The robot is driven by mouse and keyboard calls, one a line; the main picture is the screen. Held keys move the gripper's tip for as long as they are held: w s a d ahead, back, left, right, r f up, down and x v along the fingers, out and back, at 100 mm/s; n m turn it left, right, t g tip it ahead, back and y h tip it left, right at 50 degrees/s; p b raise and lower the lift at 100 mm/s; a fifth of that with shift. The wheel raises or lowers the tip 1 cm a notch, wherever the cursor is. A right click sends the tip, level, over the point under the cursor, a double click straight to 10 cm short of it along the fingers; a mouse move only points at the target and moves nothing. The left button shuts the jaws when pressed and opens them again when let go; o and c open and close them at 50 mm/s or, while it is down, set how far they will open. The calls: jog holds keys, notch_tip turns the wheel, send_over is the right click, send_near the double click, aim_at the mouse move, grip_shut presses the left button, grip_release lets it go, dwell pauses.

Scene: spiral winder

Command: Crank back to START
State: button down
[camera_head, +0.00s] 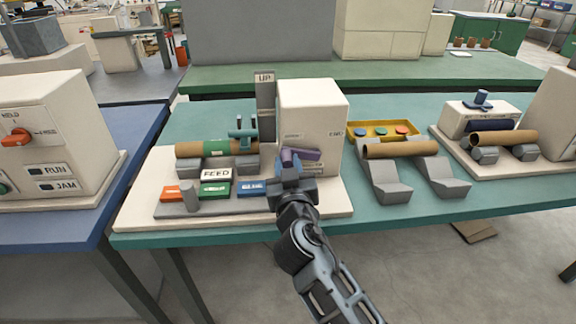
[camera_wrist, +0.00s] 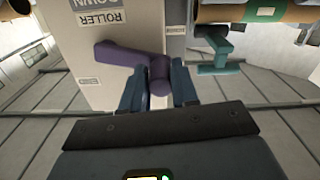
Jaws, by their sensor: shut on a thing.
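The purple crank (camera_head: 304,154) is on the front of the cream winder housing (camera_head: 315,110). In the wrist view the crank (camera_wrist: 125,56) has an arm reaching left and a rounded handle between my fingers. My gripper (camera_head: 290,168) is at the crank, and in the wrist view my gripper (camera_wrist: 158,92) has a finger on each side of the handle, shut on it. Small labels sit on the housing near the crank; I cannot read START on any of them. The crank's pivot is partly hidden in the head view.
Left of the housing are a cardboard tube (camera_head: 190,149) with a green band, a teal lever (camera_head: 243,133), a FEED sign (camera_head: 215,174) and coloured blocks. A grey UP post (camera_head: 265,105) stands behind. Right are a yellow tray (camera_head: 362,126) and another tube (camera_head: 400,149) on grey supports.

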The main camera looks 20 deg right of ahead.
jog(key=shift+m+b, duration=0.3)
jog(key=shift+b, duration=0.6)
jog(key=shift+r, duration=0.2)
jog(key=c, duration=0.9)
grip_release()
jog(key=shift+s, duration=0.1)
jog(key=shift+b+v, duration=0.8)
jog(key=shift+v, duration=3.05)
